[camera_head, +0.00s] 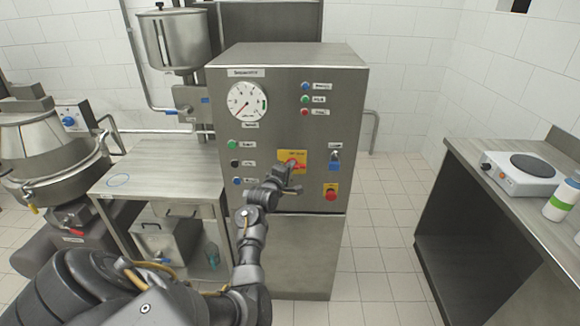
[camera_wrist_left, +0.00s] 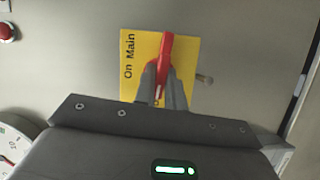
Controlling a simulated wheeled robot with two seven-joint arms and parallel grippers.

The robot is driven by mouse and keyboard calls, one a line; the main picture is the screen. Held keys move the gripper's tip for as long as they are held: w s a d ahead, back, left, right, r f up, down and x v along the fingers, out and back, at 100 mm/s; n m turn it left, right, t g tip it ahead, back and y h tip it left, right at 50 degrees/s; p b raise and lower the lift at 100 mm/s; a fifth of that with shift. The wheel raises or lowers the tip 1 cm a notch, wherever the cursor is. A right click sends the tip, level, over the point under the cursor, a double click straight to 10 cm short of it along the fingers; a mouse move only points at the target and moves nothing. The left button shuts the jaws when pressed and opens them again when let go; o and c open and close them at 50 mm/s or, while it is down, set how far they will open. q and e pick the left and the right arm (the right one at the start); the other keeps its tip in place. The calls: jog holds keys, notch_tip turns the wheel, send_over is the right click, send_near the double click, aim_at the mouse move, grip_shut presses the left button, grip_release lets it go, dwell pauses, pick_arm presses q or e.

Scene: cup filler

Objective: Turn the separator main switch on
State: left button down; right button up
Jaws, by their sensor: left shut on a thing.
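The separator cabinet (camera_head: 295,82) is a grey steel box with a round gauge and several buttons. Its main switch is a red handle (camera_wrist_left: 165,58) on a yellow plate (camera_wrist_left: 186,48) with the words "On Main" beside it in the left wrist view. In the head view the yellow plate (camera_head: 302,157) sits mid-panel, partly covered by my left gripper (camera_head: 291,170). In the left wrist view the fingers of my left gripper (camera_wrist_left: 164,90) are shut on the lower part of the red handle. My right gripper is not in view.
Indicator lights (camera_head: 305,99) are above. A steel table (camera_head: 155,166) stands left, a counter with a hotplate (camera_head: 522,170) right. The floor between is clear.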

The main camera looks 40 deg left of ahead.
pick_arm(q)
jog(key=shift+w+d+r+m+g+y+p, duration=0.1)
jog(key=shift+m+g+y+p, duration=0.7)
jog(key=shift+m+p, duration=1.15)
jog(key=shift+w+d+r+m+g+y+p, duration=0.1)
jog(key=shift+m+g+y+p, duration=0.3)
jog(key=shift+m+g+p, duration=1.2)
jog(key=shift+d+r+m+g+y+p, duration=0.1)
jog(key=shift+m+g+y+p, duration=0.5)
jog(key=shift+m+p, duration=1.7)
jog(key=shift+m, duration=0.25)
jog(key=c, duration=1.5)
grip_release()
jog(key=shift+o, duration=0.2)
